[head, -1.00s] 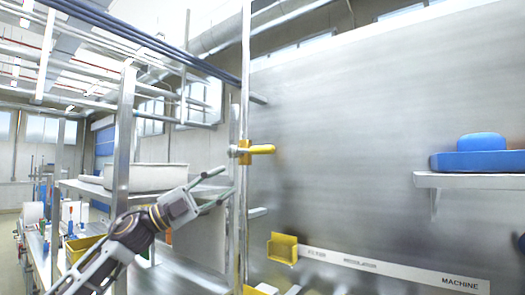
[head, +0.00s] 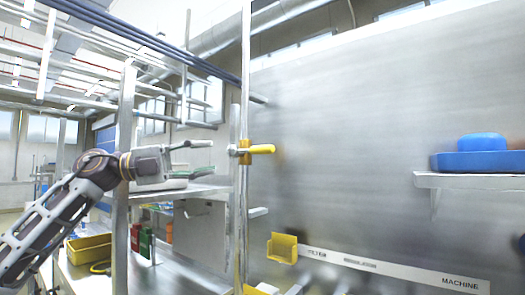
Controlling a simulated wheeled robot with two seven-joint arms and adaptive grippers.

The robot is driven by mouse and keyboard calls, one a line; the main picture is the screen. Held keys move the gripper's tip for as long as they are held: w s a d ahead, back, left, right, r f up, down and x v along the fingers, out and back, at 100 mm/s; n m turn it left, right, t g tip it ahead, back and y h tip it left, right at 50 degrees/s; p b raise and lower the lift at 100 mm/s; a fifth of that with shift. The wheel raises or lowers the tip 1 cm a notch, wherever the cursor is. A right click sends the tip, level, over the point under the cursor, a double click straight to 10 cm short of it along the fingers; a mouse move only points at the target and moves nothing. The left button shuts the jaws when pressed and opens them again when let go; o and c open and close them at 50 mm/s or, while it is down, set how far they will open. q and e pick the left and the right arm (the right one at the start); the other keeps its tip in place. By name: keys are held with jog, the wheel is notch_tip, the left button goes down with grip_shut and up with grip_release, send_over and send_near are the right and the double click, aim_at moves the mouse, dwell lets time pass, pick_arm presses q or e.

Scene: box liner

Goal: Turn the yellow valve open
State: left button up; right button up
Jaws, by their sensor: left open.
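The yellow valve (head: 262,149) sits on a vertical metal pipe near the middle of the head view. Its yellow lever points to the right, roughly level. My left gripper (head: 205,158) comes in from the left, to the left of the valve and at about its height in the picture. Its fingers point right towards the pipe, are open and empty, and show a gap from the valve. The lower finger is partly hard to make out against the shelf. My right gripper is not in view.
A metal shelf frame (head: 122,150) stands behind my left arm. A yellow bin (head: 88,249) lies at lower left. A yellow holder (head: 283,248) is on the wall below the valve. A white shelf (head: 470,181) at right carries a blue object (head: 483,160).

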aim_at(255, 150)
pick_arm(q)
jog(key=shift+d, duration=0.1)
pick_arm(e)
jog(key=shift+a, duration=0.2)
pick_arm(q)
jog(key=p+x, duration=0.4)
jog(key=x, duration=0.8)
jog(key=shift+r, duration=0.1)
jog(key=shift+x, duration=0.75)
jog(key=shift+d, duration=0.1)
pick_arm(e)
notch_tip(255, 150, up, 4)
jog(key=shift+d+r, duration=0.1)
pick_arm(q)
jog(key=shift+c, duration=1.2)
grip_shut()
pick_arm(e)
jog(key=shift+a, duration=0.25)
